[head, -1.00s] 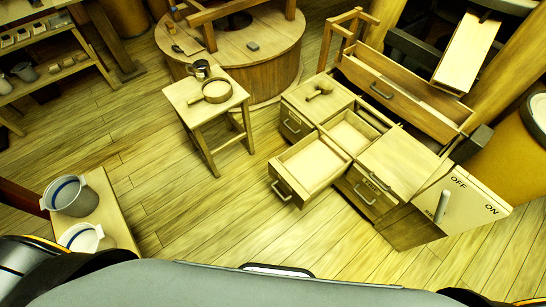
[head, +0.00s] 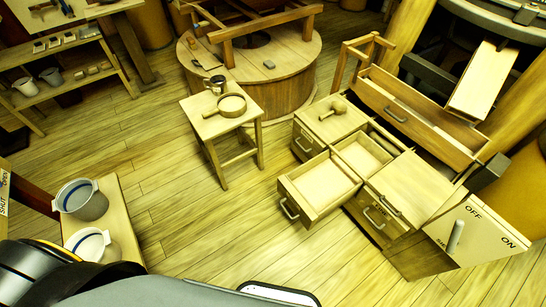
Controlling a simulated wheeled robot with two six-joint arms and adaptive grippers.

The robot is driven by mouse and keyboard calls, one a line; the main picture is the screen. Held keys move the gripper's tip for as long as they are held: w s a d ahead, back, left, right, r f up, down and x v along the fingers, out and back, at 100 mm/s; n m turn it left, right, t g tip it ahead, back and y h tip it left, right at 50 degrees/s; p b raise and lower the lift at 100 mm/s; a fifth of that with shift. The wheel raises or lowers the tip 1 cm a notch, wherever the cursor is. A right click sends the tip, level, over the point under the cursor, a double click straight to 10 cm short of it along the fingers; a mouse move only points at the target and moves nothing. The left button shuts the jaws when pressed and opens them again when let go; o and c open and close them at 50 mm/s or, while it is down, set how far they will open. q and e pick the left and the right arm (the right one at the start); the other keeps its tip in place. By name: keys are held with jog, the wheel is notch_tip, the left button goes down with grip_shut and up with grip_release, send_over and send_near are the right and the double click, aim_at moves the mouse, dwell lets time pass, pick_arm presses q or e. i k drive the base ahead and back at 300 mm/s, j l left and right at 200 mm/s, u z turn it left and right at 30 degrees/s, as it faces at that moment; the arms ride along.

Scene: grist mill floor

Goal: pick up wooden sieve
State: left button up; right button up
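The wooden sieve (head: 232,105), a round shallow frame with a short handle pointing left, lies on top of a small square wooden stool (head: 248,118). A dark metal cup (head: 217,84) stands just behind it on the same stool top. Neither of my grippers shows in the head view. Only part of my body and a dark arm part show along the bottom edge, well apart from the stool.
A cabinet with an open drawer (head: 318,187) stands right of the stool, with a wooden scoop-like object (head: 333,108) on top. A round wooden platform (head: 304,72) is behind. A bench (head: 117,215) with two pails is at lower left. Floor (head: 205,225) before the stool is clear.

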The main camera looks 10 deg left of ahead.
aim_at(230, 105)
jog(key=i+j+u, duration=0.25)
jog(key=i+j, duration=0.25)
jog(key=i+j+u, duration=0.25)
jog(key=i+j, duration=0.15)
jog(key=i, duration=0.15)
